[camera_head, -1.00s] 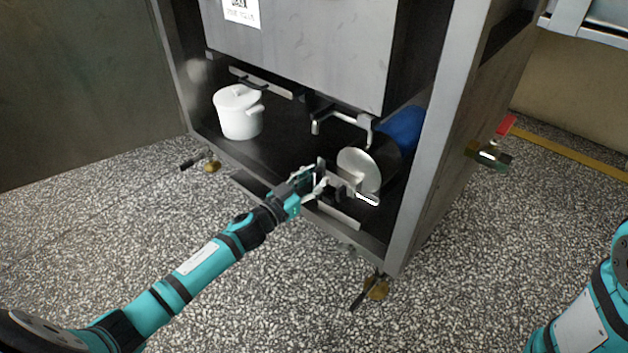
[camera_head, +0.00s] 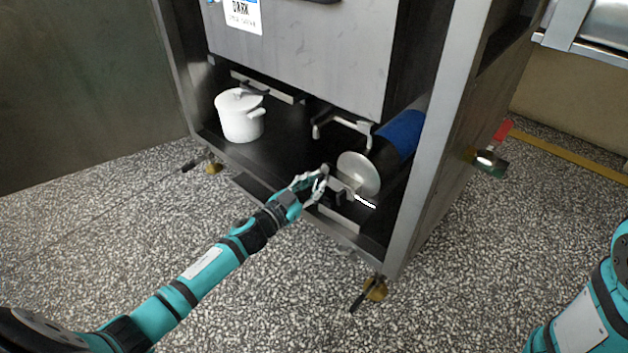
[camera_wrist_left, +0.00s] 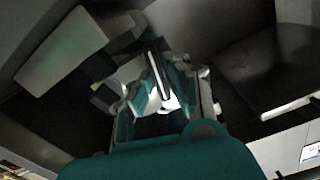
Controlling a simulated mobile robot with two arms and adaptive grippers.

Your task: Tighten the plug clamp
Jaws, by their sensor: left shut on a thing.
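A silver round plug disc (camera_head: 358,173) faces out at the end of a dark and blue cylinder low inside the steel cabinet. Small metal clamp parts (camera_head: 346,189) sit just below and left of the disc. My left gripper (camera_head: 323,176) reaches over the cabinet's bottom front edge, left of the disc. Its fingers are shut on a small part, which I take for the clamp's handle; the fingers mostly hide it. In the left wrist view the fingers (camera_wrist_left: 160,88) close around a thin, pale piece. My right gripper is out of view; only part of my right arm shows.
A white lidded pot (camera_head: 240,116) stands on the cabinet floor at the left. A bent metal handle (camera_head: 340,121) hangs under the grey box above. The cabinet's right post (camera_head: 432,130) is close to the disc. Open speckled floor lies in front.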

